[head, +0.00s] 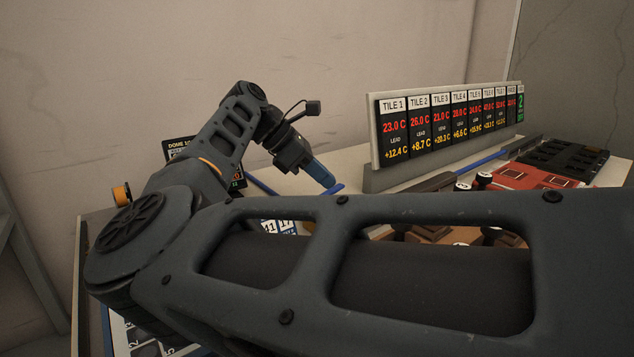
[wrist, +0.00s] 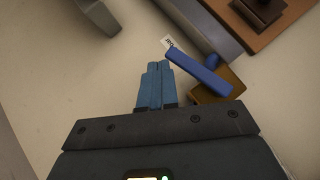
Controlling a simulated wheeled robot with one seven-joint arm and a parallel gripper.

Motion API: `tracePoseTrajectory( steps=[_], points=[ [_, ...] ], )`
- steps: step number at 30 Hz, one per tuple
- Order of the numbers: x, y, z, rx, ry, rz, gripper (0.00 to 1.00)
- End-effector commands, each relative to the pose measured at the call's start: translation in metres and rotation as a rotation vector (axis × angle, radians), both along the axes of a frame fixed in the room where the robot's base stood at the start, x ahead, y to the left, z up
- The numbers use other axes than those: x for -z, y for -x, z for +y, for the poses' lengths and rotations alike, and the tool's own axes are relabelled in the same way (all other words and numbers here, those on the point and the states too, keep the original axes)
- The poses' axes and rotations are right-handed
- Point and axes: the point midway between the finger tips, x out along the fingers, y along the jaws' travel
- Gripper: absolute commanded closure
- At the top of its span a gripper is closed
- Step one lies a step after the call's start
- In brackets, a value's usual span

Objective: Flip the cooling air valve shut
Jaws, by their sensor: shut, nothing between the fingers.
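The valve shows in the wrist view as a blue lever (wrist: 198,66) over a brass-coloured body (wrist: 230,80). The lever runs slantwise from a small white label to the body. My gripper (wrist: 157,66) has blue fingers, shut together and empty. In the picture, its tips lie just left of the lever, near its upper part; I cannot tell whether they touch. In the head view my gripper (head: 330,183) points down to the right over the bench, close to a blue bar that may be the lever. The valve body is not clear there.
A display board (head: 445,128) of tile temperatures stands on the bench to the right of my gripper. A reddish panel (head: 520,176) and a black block (head: 562,156) lie farther right. A dark screen is partly hidden behind my arm. My arm covers much of the front bench.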

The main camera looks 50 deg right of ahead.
Motion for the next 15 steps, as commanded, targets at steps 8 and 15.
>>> tracePoseTrajectory(
  steps=[8,15],
  points=[
    [0.0,0.0,0.003,-0.001,0.0,0.0,1.0],
    [0.0,0.004,0.012,-0.001,0.0,-0.001,1.0]
  ],
)
